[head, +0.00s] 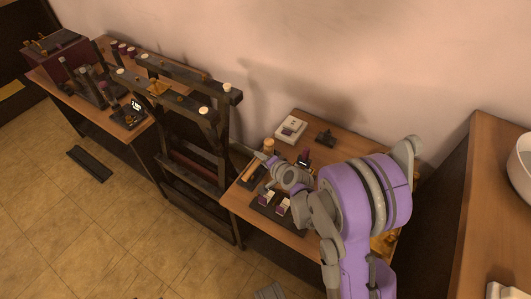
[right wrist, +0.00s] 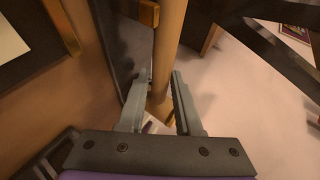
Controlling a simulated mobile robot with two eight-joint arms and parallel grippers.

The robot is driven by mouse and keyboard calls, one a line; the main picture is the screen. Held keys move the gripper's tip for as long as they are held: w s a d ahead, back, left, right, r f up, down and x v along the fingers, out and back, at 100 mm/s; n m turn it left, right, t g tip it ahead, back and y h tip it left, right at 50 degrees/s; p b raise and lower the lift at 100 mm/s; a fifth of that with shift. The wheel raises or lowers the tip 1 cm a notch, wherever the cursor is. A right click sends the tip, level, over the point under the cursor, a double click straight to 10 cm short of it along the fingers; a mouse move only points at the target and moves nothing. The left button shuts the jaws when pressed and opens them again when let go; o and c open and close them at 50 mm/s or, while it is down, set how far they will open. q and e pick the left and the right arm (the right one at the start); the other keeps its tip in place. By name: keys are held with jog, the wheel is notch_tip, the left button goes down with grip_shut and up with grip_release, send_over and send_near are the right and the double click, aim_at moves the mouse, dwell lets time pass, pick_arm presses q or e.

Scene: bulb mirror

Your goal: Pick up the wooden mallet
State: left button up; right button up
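The wooden mallet (head: 268,146) shows as a tan cylinder at the back left of the right-hand worktable. Most of its lower part is hard to make out in the head view. In the right wrist view a round wooden shaft, seemingly the mallet (right wrist: 168,45), runs down between or just beyond my fingertips. My right gripper (head: 262,158) is right beside the mallet. In the wrist view its fingers (right wrist: 161,75) stand apart, one on each side of the shaft, with a small gap visible. Firm contact does not show. My left gripper is out of view.
A dark tray (head: 268,205) with small pieces lies on the worktable (head: 235,200). A tall dark wooden frame (head: 205,185) stands close on the left. A cabinet (head: 490,190) stands at right.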

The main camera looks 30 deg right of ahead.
jog(key=shift+w+f, duration=0.25)
jog(key=shift+w, duration=0.1)
jog(key=shift+r, duration=0.1)
grip_shut()
dwell(1.1)
